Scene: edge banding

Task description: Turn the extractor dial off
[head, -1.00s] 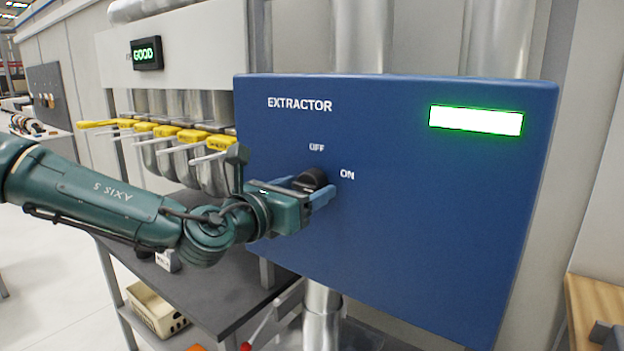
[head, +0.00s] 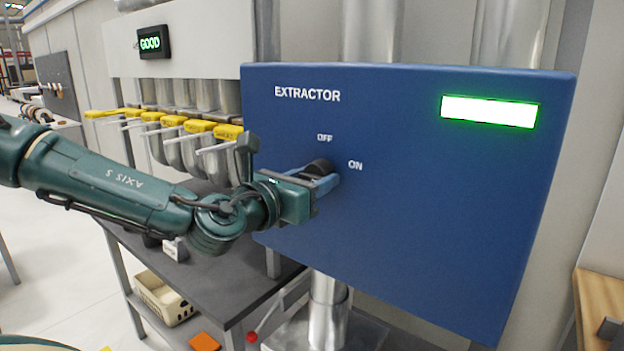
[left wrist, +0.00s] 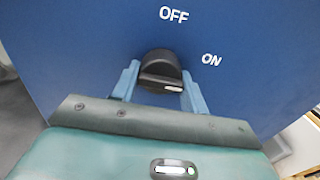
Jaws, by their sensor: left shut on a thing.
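The black extractor dial (head: 319,167) is on the front of the blue extractor box (head: 430,220), below the OFF and ON labels. My left gripper (head: 318,183) is shut on the dial, one finger on each side. In the left wrist view the dial (left wrist: 158,66) sits between the two blue fingers of the left gripper (left wrist: 160,85). Its white mark faces the lower right, toward neither label clearly. The indicator (head: 489,111) at the box's upper right is bright white with a green glow. My right gripper is out of view.
Yellow-handled duct gates (head: 190,126) stand left of the box, behind my left arm. A dark table (head: 200,265) is below, with a cream bin (head: 163,298) beneath it. A wooden surface (head: 600,305) is at the lower right.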

